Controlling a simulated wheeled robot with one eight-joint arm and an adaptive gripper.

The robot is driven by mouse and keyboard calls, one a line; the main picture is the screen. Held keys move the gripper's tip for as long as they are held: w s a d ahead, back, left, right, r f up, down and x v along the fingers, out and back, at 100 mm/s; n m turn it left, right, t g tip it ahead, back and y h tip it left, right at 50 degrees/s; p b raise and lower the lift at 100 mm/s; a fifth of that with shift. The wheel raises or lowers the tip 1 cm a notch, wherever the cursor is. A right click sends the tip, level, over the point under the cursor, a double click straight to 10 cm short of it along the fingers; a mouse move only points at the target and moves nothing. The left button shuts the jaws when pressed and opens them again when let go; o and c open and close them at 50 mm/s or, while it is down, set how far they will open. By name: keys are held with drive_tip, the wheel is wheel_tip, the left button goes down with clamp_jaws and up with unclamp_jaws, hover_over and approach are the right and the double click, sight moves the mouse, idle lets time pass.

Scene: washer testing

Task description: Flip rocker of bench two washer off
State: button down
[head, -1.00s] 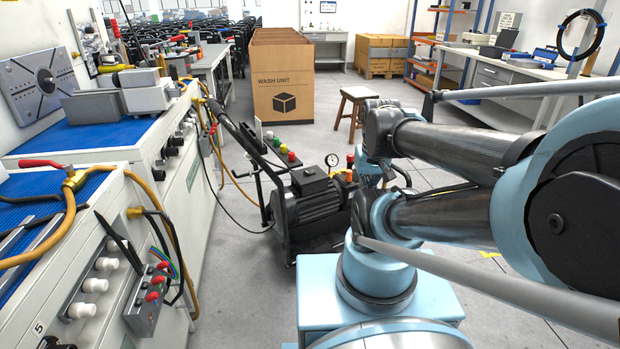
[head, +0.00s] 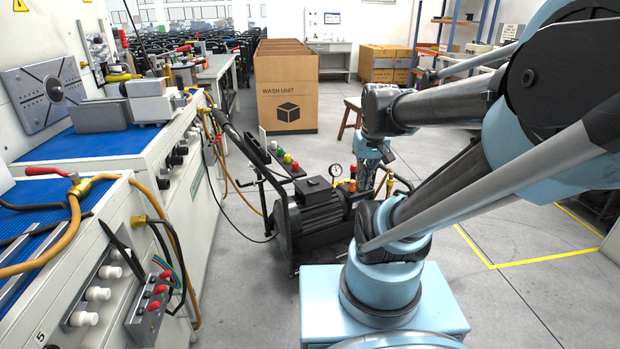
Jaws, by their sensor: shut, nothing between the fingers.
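The washer (head: 312,212) is a black motor and pump unit on a wheeled frame. It stands on the floor right of the benches. A small panel with red, green and yellow knobs (head: 287,158) sits at its back left. A round gauge (head: 335,170) and a red-topped part stand at its right. I cannot make out the rocker. My arm reaches forward on the right, and its wrist bends down beside the washer's right end. My gripper (head: 374,168) is small there, partly hidden by my lower arm link, shut and empty. I cannot tell whether it touches the washer.
Two white benches with blue mats (head: 95,143) line the left. The near one carries a switch box (head: 150,308), hoses and white knobs. A hose and cable run to the floor by the washer. Cardboard boxes (head: 285,95) and a wooden stool (head: 350,118) stand behind. Floor at right is clear.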

drive_tip(key=w+a+r+n+y, duration=0.1)
drive_tip(key=w+a, duration=0.1)
drive_tip(key=w, duration=1)
drive_tip(key=w+a+r+n, duration=0.1)
drive_tip(key=w+a, duration=0.1)
drive_tip(key=w, duration=1)
drive_tip(key=w+a+f+n+y, duration=0.1)
drive_tip(key=w+a+f, duration=0.1)
drive_tip(key=w+f, duration=0.5)
drive_tip(key=w+a+f+n, duration=0.1)
drive_tip(key=w+a+f, duration=0.2)
drive_tip(key=w+f, duration=0.5)
drive_tip(key=shift+w+a+f+y, duration=0.25)
drive_tip(key=shift+w+y, duration=0.15)
drive_tip(key=shift+w, duration=3.75)
